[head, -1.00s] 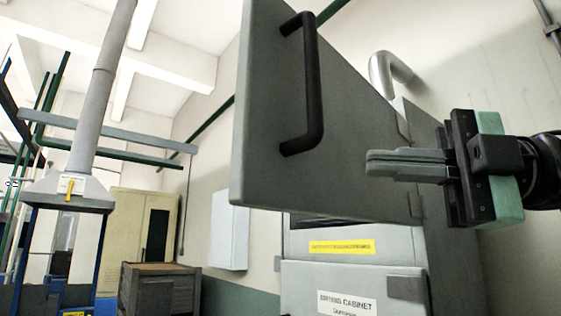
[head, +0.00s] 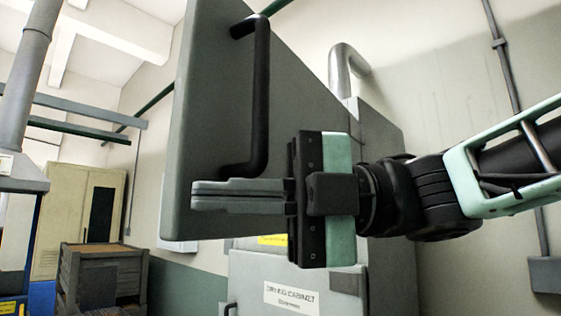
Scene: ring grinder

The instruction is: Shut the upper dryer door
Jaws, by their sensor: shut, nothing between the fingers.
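The upper dryer door (head: 215,105) is a grey panel that stands wide open, swung out from the drying cabinet (head: 385,150). Its black bar handle (head: 261,95) runs upright on the face towards me. My gripper (head: 195,196) is shut and empty, with its fingers pointing left. The fingers show in front of the lower part of the door, just below the handle's bottom end. I cannot tell whether they touch the door. The gripper and wrist hide the lower right of the door and part of the cabinet front.
The cabinet's lower door (head: 250,285) looks closed and bears a white label (head: 291,298). A silver duct (head: 343,70) rises behind the cabinet. A wooden crate (head: 103,275) and a beige cupboard (head: 65,210) stand at the left back. Open space lies left of the door.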

